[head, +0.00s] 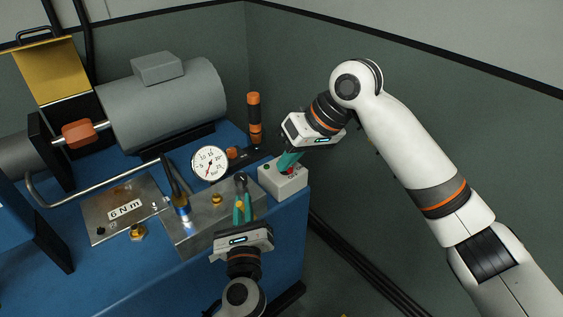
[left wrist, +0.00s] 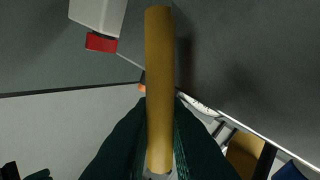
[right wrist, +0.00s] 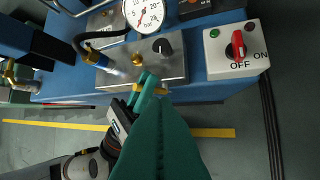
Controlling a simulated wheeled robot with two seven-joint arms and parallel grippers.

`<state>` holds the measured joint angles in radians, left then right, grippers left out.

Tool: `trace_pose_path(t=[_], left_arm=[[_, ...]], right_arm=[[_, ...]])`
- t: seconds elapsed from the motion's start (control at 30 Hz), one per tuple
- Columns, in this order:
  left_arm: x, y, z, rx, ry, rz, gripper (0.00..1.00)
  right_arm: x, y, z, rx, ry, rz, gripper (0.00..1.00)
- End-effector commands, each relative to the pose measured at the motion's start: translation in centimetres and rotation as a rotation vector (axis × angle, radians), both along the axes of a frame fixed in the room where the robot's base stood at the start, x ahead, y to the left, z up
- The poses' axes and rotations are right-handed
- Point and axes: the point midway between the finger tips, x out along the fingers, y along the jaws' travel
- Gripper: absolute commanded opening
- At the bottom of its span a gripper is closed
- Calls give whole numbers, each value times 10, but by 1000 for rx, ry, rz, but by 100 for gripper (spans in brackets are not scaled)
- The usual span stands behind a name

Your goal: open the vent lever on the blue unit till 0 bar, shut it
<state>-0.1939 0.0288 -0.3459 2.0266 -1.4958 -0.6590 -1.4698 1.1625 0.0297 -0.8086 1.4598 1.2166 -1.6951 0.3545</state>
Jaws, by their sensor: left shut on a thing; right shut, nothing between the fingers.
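The vent lever is a brass-yellow bar that runs between my left gripper's fingers in the left wrist view (left wrist: 159,75). It also shows in the right wrist view (right wrist: 155,90), at the front of the metal block (right wrist: 120,66). My left gripper (head: 241,203) is shut on it, its teal fingers in front of the block. The round white pressure gauge (head: 210,163) stands behind the block on the blue unit (head: 100,250); I cannot read its needle surely. My right gripper (head: 286,163) is shut and empty above the switch box.
The grey switch box (right wrist: 237,52) has a red knob and OFF and ON marks. A black knob (right wrist: 162,46) and a blue-banded hose fitting (head: 181,205) are on the block. A plate marked 6 Nm (head: 125,210) lies left. An orange-topped cylinder (head: 254,117) stands behind.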

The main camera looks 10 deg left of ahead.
Motion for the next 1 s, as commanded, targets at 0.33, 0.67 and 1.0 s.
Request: trace_pose_path(t=[0.33, 0.67, 1.0], left_arm=[[0, -1, -1, 0, 3, -2, 0], [0, -1, -1, 0, 3, -1, 0], [0, -1, -1, 0, 3, -1, 0]], right_arm=[[-1, 39, -65, 1, 4, 1, 0], [-22, 65, -79, 1, -1, 2, 0], [-23, 66, -79, 2, -1, 0, 0]])
